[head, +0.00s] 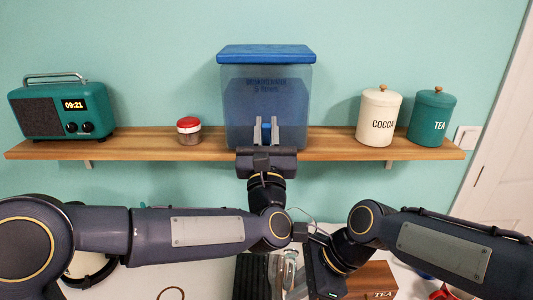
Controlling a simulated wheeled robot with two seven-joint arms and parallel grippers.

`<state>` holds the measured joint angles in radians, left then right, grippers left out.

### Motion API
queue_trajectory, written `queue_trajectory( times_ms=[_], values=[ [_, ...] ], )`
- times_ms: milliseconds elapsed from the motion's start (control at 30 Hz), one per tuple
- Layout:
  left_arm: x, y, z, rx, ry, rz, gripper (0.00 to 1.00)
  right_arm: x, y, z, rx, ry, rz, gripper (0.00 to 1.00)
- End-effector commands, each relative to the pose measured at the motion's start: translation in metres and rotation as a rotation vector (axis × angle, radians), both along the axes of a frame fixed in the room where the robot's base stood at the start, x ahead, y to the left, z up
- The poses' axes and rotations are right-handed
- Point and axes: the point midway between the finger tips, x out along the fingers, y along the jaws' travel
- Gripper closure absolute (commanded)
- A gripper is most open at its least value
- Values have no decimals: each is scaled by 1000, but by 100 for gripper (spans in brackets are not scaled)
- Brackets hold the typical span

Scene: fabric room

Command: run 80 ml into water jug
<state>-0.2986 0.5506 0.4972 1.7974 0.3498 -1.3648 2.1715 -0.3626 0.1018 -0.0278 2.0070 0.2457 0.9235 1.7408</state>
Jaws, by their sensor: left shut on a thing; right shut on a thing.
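A clear blue-tinted water dispenser (266,95) with a blue lid (266,54) stands on the wall shelf. My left gripper (266,126) is at the low front of the dispenser, its two fingers pointing up on either side of its small blue tap (264,132), shut on it. A clear glass jug (284,268) is low in the picture, below the shelf and partly hidden by my arms. My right gripper (302,270) is beside it on the right and shut on it. The water level in the jug cannot be made out.
The wooden shelf (150,146) also holds a teal radio clock (62,110), a red-lidded jar (189,131), a white COCOA canister (379,117) and a teal TEA canister (432,117). Below, a wooden TEA box (375,279) and red items (440,292) sit on a white surface.

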Motion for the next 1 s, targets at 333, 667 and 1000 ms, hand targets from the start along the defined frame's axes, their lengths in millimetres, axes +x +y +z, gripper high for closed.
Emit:
queue_trajectory(
  times_ms=[333,667,1000],
  values=[
    [-3,0,-3,-1,-54,-3,100,1,0,2,2,-6,0,100],
    [-3,0,-3,-1,-52,-4,77,1,0,2,2,-6,0,100],
    [-3,0,-2,-1,-54,-3,60,1,0,2,2,-6,0,100]
  ],
)
